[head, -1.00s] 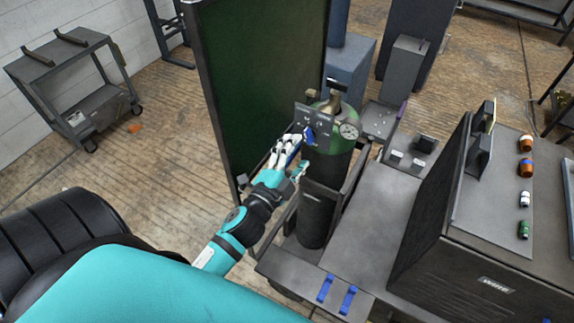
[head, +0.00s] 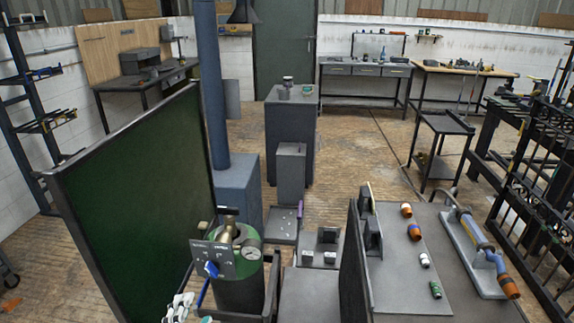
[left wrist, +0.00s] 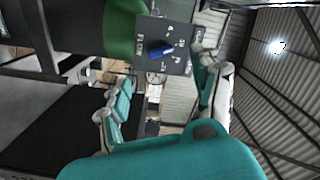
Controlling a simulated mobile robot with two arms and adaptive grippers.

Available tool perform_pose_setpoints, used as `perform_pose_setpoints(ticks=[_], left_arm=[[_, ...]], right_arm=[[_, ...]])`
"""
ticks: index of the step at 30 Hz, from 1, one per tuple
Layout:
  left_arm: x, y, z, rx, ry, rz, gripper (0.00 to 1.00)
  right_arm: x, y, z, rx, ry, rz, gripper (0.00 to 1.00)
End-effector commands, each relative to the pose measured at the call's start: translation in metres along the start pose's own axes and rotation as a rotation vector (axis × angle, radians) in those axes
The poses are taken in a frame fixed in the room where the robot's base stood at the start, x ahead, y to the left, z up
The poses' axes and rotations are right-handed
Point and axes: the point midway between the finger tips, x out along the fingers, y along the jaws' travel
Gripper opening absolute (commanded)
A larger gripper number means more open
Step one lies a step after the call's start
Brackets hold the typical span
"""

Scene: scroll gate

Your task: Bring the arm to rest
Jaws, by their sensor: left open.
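My left gripper (head: 186,308) shows at the bottom edge of the head view, with pale fingers and a teal part cut off by the frame. It is just below and left of the valve panel (head: 222,262) of a green gas cylinder (head: 240,290). The panel carries a blue handle (head: 211,269). In the left wrist view the gripper (left wrist: 158,95) is open, its teal and white fingers spread wide with nothing held between them. The grey panel (left wrist: 175,35) and blue handle (left wrist: 160,50) appear beyond the fingers. My right gripper is not in view.
A dark green welding screen (head: 140,200) stands left of the cylinder. A grey cabinet (head: 291,130) stands behind.

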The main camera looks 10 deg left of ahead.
Motion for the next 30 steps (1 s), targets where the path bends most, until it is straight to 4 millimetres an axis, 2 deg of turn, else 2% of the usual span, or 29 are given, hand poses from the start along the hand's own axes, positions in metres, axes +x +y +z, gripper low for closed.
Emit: perform_pose_setpoints(ticks=[5, 8, 12, 18, 27, 29, 30], left_arm=[[-0.004, 0.002, 0.021, -0.155, -0.156, 0.053, 0.65], [-0.015, 0.014, 0.036, -0.305, -0.301, 0.128, 0.65], [-0.042, 0.043, 0.046, -0.504, -0.504, 0.279, 0.65], [-0.092, 0.081, 0.037, -0.687, -0.733, 0.512, 0.65], [-0.161, 0.109, 0.012, -0.784, -0.951, 0.796, 0.65], [-0.175, 0.112, 0.007, -0.790, -0.988, 0.850, 0.65], [-0.170, 0.126, 0.014, -0.787, -0.994, 0.847, 0.65]], right_arm=[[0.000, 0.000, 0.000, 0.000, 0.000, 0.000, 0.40], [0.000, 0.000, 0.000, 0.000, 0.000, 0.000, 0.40], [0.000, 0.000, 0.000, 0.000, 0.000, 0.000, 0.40], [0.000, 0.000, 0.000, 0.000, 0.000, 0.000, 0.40], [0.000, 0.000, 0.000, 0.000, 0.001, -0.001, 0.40], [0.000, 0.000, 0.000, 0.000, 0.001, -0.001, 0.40], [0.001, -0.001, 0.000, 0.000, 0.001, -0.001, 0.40]])
